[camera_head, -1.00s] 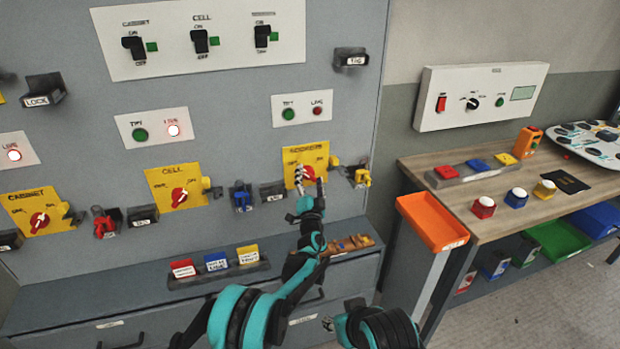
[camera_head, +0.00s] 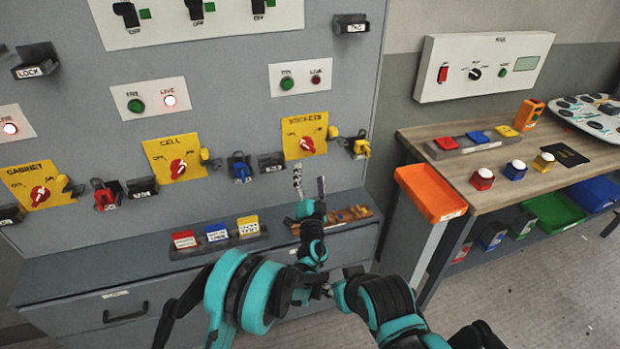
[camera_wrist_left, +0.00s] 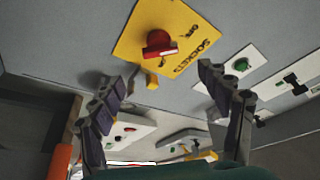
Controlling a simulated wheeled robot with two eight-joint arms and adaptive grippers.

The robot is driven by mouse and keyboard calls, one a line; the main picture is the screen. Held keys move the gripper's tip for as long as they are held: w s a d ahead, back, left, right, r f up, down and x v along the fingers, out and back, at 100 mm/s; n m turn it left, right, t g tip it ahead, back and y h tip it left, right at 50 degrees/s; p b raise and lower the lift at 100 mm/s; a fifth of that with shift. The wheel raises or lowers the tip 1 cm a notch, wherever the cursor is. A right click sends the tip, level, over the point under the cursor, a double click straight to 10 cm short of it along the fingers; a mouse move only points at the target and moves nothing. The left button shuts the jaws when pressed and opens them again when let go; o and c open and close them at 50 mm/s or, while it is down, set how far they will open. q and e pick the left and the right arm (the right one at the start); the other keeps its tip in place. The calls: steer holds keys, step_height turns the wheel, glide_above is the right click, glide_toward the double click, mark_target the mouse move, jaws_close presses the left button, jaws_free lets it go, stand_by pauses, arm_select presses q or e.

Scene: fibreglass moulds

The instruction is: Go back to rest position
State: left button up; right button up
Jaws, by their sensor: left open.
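My left gripper (camera_head: 309,182) is open and empty in the head view. It is below the yellow SOCKETS plate (camera_head: 292,126) with its red rotary switch (camera_head: 307,145), apart from it. In the left wrist view the two dark padded fingers (camera_wrist_left: 165,100) are spread wide. The SOCKETS plate (camera_wrist_left: 190,22) and red knob (camera_wrist_left: 159,43) lie beyond them, with nothing between the pads. My right arm shows only as links (camera_head: 385,300) at the bottom; I cannot make out its gripper.
The grey cabinet carries a CELL plate (camera_head: 160,148), a CABINET plate (camera_head: 22,178) and padlocks. A ledge below holds coloured tags (camera_head: 216,232) and a wooden tray (camera_head: 352,217). At right are an orange bin (camera_head: 425,188) and a wooden bench (camera_head: 465,190).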

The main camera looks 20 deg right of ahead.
arm_select(q)
steer(key=shift+s+f, duration=0.1)
steer(key=shift+s, duration=0.15)
